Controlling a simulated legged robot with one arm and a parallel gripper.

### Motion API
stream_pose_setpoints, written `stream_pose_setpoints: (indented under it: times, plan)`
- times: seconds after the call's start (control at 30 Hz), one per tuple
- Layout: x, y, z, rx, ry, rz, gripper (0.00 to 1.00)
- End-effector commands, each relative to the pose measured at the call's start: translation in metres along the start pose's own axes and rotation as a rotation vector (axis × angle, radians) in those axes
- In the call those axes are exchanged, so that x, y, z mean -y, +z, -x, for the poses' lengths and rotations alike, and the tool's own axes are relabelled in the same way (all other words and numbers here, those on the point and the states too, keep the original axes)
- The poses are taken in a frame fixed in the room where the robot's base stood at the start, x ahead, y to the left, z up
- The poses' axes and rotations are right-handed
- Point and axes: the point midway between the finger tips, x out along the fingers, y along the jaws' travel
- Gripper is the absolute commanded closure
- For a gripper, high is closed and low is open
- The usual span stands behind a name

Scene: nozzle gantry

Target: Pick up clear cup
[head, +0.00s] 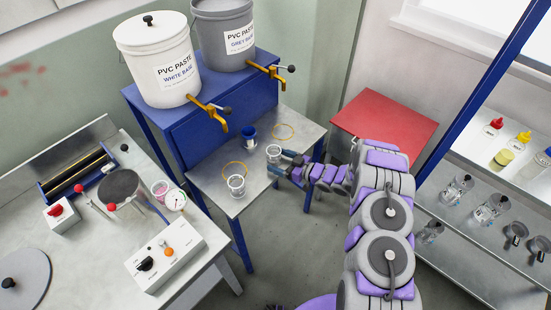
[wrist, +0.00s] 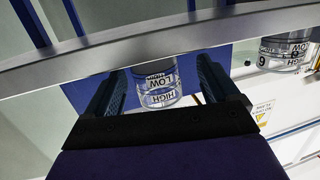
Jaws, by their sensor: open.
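A clear cup (head: 273,154) stands upright on the steel-topped table, right at the tips of my gripper (head: 287,163). In the wrist view, the clear cup (wrist: 158,90), with HIGH and LOW markings, appears upside down between the two dark fingers of my open gripper (wrist: 160,78). I see space beside the cup on both sides; contact is not visible. A second clear cup (head: 236,186) stands nearer on the same table, and a similar marked cup (wrist: 287,52) shows at the right of the wrist view.
A red-topped table (head: 385,117) is to the right. Shelves with bottles are at far right.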

Motion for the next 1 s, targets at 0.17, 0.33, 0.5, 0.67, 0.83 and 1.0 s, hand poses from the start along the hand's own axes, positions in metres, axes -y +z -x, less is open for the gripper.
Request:
stream_pose_setpoints:
  times: [0.17,0.33,0.5,0.67,0.83,1.0]
  plan:
    - [-0.004,0.001,-0.008,-0.006,-0.002,0.0,0.12]
    - [-0.012,0.001,-0.026,-0.013,-0.002,-0.001,0.12]
    - [-0.011,0.0,-0.043,-0.008,0.0,-0.004,0.12]
    - [-0.009,0.0,-0.049,-0.002,0.002,-0.002,0.12]
    - [-0.009,0.0,-0.05,-0.002,0.001,-0.002,0.17]
    - [-0.011,-0.001,-0.046,-0.007,0.001,-0.003,0.33]
